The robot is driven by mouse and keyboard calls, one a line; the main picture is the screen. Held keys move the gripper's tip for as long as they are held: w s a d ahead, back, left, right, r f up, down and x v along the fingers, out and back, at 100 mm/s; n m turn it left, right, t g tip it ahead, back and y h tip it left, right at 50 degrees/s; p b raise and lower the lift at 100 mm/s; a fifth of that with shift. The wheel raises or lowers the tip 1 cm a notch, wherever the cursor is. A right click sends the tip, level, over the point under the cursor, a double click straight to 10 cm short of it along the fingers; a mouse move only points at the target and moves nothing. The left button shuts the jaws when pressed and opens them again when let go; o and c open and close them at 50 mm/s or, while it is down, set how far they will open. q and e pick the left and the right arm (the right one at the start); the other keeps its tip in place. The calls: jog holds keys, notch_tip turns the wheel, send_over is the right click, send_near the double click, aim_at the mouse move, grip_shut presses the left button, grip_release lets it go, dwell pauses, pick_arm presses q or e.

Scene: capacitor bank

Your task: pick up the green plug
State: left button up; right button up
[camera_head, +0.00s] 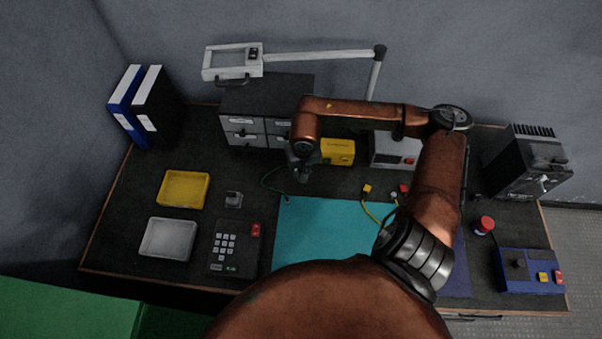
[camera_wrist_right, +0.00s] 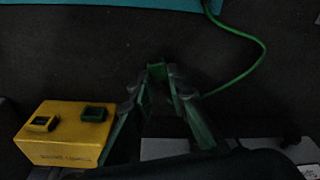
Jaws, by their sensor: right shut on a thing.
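The green plug (camera_wrist_right: 157,71) shows between the fingertips of my right gripper (camera_wrist_right: 157,80) in the right wrist view. The gripper is shut on it. In the head view my right gripper (camera_head: 298,173) points down just behind the teal mat, left of the yellow box; the plug itself is largely hidden there. A green cable (camera_wrist_right: 262,55) loops at the right of the wrist view and runs to the teal mat's edge. It also shows in the head view (camera_head: 266,183). My left gripper is not in view.
The yellow box (camera_wrist_right: 65,140), with a yellow and a green socket on top, stands beside my right gripper. Grey drawers (camera_head: 245,128) stand behind. A yellow plug (camera_head: 367,188) lies near the teal mat (camera_head: 315,230). A yellow tray (camera_head: 184,189) and keypad (camera_head: 235,248) are left.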

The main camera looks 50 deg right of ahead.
jog(key=shift+r, duration=0.45)
notch_tip(320, 180, up, 2)
jog(key=shift+r+p, duration=0.25)
jog(key=shift+p, duration=0.15)
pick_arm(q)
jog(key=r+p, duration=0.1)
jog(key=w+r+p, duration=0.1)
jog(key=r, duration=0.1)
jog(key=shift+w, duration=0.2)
pick_arm(e)
jog(key=s+a+r, duration=0.8)
jog(key=s+r, duration=0.1)
jog(key=s, duration=0.2)
jog(key=shift+s+a+r, duration=0.15)
jog(key=shift+r, duration=0.05)
jog(key=w+a+f+n+y, duration=0.1)
jog(key=w+a+f+n, duration=0.1)
jog(key=w+a+n, duration=0.4)
jog(key=w+a, duration=0.2)
jog(key=a, duration=0.1)
jog(key=shift+w, duration=0.2)
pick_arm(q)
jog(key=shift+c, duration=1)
